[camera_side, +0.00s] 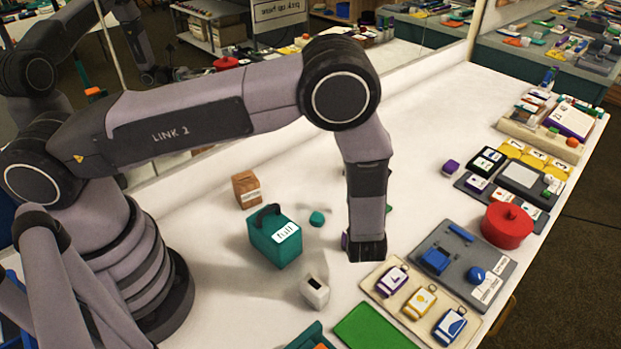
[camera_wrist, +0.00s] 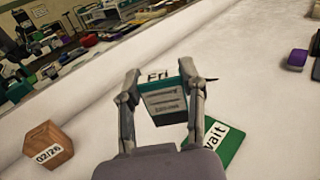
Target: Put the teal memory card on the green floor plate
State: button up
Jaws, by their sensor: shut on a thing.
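In the wrist view my gripper (camera_wrist: 159,80) is shut on a small flat card (camera_wrist: 165,104), teal along its upper edge with a dark grey, lettered face. The card is held upright between the two fingers. In the side view my gripper (camera_side: 367,248) points down over the white table, and the card cannot be made out there. The green floor plate (camera_side: 372,329) lies flat at the table's near edge, below my gripper in the picture and apart from it. Its visible part is bare, and the bottom of the frame cuts it off.
A teal box (camera_side: 273,240) labelled "full", a wooden block (camera_side: 245,189) and a white slotted block (camera_side: 315,292) stand left of my gripper. A tray of tags (camera_side: 393,318), a grey tray (camera_side: 437,288) and a red pot (camera_side: 507,226) are to the right.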

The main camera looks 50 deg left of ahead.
jog(key=w+f, duration=0.2)
jog(key=f, duration=0.1)
jog(key=w+d+f, duration=0.1)
jog(key=w+f, duration=0.1)
jog(key=shift+w+d+f, duration=0.1)
jog(key=shift+w+f, duration=0.45)
jog(key=shift+f, duration=1.55)
jog(key=shift+f, duration=0.15)
jog(key=o, duration=1.1)
